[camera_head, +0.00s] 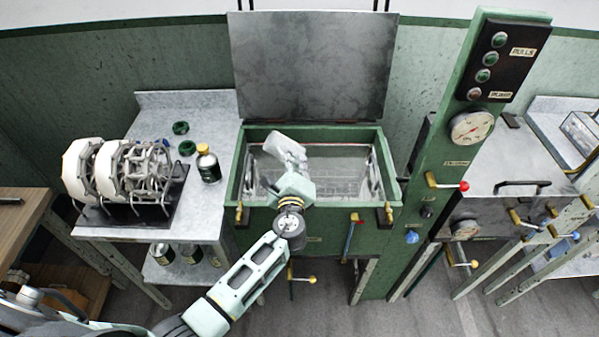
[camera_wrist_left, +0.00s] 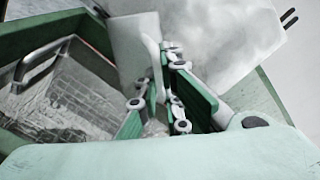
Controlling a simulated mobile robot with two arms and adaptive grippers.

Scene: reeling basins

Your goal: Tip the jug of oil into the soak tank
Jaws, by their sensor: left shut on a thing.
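The soak tank (camera_head: 240,185) is a green open-topped box in the middle of the head view. Its grey lid (camera_head: 310,65) stands raised behind it. In the tank I see a pale wire basket or grid; the tank wall also shows in the left wrist view (camera_wrist_left: 40,42). A pale whitish jug (camera_head: 286,147) is over the tank's left half, leaning in the head view. My left gripper (camera_head: 296,174) is shut on it; the fingers show in the left wrist view (camera_wrist_left: 172,100) against the jug (camera_wrist_left: 135,45). I cannot see any oil flowing. My right gripper is not in view.
On the left a metal table (camera_head: 105,232) carries a white reel machine (camera_head: 110,175), a dark bottle (camera_head: 208,165) and green rings (camera_head: 181,128). A green control post (camera_head: 440,150) with a gauge and red-knobbed lever stands right of the tank. Valve handles stick out in front.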

